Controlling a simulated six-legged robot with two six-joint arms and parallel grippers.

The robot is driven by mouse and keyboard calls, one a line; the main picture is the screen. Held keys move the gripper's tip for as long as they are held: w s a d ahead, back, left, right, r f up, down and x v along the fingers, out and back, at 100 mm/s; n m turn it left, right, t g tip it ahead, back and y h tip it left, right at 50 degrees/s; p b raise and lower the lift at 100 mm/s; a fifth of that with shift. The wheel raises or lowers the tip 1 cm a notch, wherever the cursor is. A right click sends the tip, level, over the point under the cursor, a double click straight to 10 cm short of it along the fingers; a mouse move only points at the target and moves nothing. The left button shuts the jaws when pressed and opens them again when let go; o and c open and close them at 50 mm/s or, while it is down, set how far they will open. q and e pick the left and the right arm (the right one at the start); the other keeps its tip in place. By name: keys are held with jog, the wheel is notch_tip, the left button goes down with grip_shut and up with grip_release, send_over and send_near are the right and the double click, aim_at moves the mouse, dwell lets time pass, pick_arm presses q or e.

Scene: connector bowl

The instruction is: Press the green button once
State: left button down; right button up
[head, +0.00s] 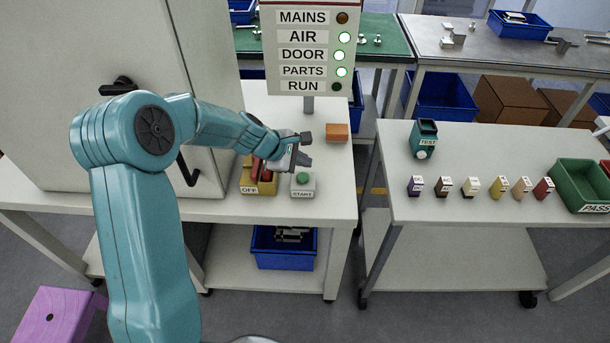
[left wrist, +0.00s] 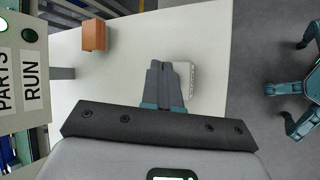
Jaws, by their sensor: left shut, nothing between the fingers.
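The green button (head: 302,178) sits on top of a small white box labelled START (head: 303,193), near the front of the white table. My left gripper (head: 307,149) is shut and empty, above and slightly behind the button in the head view. In the left wrist view my shut fingers (left wrist: 167,72) point over the table, and the white box (left wrist: 193,78) shows partly behind them. The green button is hidden in that view. I cannot tell the exact height of the fingertips over the button. My right gripper is not in view.
A yellow box labelled OFF (head: 249,186) with a red part stands left of START. An orange-brown block (head: 337,132) lies behind. A sign panel (head: 313,47) shows AIR, DOOR and PARTS lit green, RUN dark. A second table (head: 480,140) on the right holds several connectors.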

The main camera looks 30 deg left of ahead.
aim_at(300, 178)
pick_arm(q)
jog(key=shift+n+t, duration=0.5)
jog(key=shift+n, duration=0.1)
jog(key=r, duration=0.1)
jog(key=w+a+r, duration=0.1)
jog(key=r, duration=0.2)
jog(key=shift+w+a, duration=0.15)
jog(key=shift+a, duration=0.25)
jog(key=shift+f, duration=0.15)
notch_tip(300, 178, down, 9)
jog(key=b, duration=0.8)
dwell(0.7)
jog(key=shift+f+b, duration=0.25)
jog(key=shift+b, duration=0.2)
jog(key=shift+f+b, duration=0.55)
dwell(0.5)
jog(key=shift+r, duration=0.1)
jog(key=shift+r+p, duration=0.9)
